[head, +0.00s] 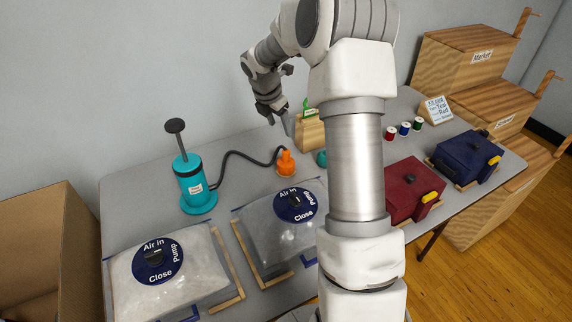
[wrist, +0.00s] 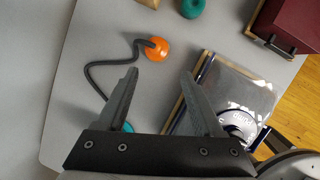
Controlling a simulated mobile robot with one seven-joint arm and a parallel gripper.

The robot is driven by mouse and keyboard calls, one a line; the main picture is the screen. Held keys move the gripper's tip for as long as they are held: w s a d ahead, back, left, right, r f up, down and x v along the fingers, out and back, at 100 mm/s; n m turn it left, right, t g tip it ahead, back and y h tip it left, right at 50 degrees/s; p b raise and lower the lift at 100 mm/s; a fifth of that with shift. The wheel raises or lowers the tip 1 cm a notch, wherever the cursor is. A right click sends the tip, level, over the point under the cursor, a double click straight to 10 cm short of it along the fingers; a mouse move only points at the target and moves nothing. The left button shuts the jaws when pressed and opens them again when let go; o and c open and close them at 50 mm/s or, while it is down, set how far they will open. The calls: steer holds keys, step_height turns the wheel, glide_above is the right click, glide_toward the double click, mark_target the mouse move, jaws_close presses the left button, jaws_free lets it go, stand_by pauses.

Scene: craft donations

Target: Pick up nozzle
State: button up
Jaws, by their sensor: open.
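The orange nozzle (head: 286,163) stands on the grey table at the end of a dark hose (head: 240,156). The hose runs from the teal hand pump (head: 196,190). My gripper (head: 279,122) is open and empty, above the table and behind the nozzle in the head view. In the wrist view the nozzle (wrist: 155,48) lies beyond the open fingertips (wrist: 159,74), roughly between them in the picture and not touching them. The pump (wrist: 127,127) is mostly hidden behind the gripper there.
Two clear bags with blue valve discs (head: 154,261) (head: 295,205) lie at the front. Red (head: 408,190) and blue (head: 465,158) boxes stand right. My arm hides part of the table.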

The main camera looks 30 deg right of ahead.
steer(key=n, duration=0.3)
steer(key=b, duration=0.2)
glide_toward(286, 151)
steer(key=x, duration=0.5)
steer(key=shift+s, duration=0.25)
steer(key=shift+t, duration=0.3)
steer(key=shift+b+x, duration=0.65)
steer(key=shift+x, duration=2.25)
steer(key=shift+w+r, duration=0.1)
steer(key=shift+w, duration=0.05)
jaws_close()
